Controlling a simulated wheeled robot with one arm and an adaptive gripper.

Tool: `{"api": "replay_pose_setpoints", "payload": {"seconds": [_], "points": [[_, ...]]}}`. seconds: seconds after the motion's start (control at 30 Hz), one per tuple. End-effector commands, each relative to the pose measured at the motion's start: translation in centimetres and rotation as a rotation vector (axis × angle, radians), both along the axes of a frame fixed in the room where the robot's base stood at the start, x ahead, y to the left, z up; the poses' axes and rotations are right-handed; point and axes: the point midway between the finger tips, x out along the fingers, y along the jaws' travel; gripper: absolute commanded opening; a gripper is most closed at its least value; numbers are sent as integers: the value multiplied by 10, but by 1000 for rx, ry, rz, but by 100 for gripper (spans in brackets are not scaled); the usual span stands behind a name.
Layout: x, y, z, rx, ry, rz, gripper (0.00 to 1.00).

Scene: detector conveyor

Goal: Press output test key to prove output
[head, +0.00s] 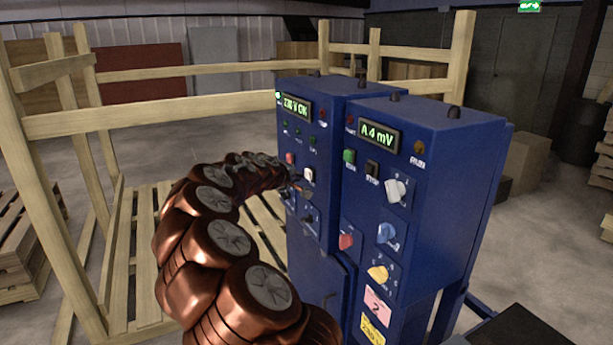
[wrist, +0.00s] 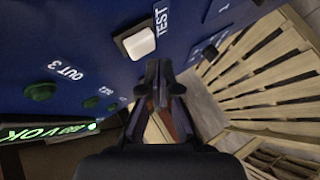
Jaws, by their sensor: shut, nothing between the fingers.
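The output test key is a white square button marked TEST in the wrist view (wrist: 140,43), on the blue front of the left cabinet. It also shows in the head view (head: 308,174). My gripper (wrist: 157,82) is shut and empty, its fingertips close to the key and just below it in the wrist picture. They look apart from it, though contact cannot be told for sure. In the head view my gripper (head: 302,190) is small and partly lost against the panel. The left display (head: 296,108) reads 230 V OK. The OUT 3 lamp (wrist: 40,91) looks dark green.
The right cabinet (head: 470,170) carries a display (head: 380,134) reading A 4 mV, green and black buttons, and several knobs. A red control (head: 346,241) sits beside the left panel. A wooden frame (head: 180,112) and pallet slats stand behind and left of my arm.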

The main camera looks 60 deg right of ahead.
Motion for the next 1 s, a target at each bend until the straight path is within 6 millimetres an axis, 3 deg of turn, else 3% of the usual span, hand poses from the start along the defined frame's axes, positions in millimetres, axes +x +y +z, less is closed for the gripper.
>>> {"api": "replay_pose_setpoints", "payload": {"seconds": [1.0], "points": [[-5,-7,0,0,0,0,0]]}}
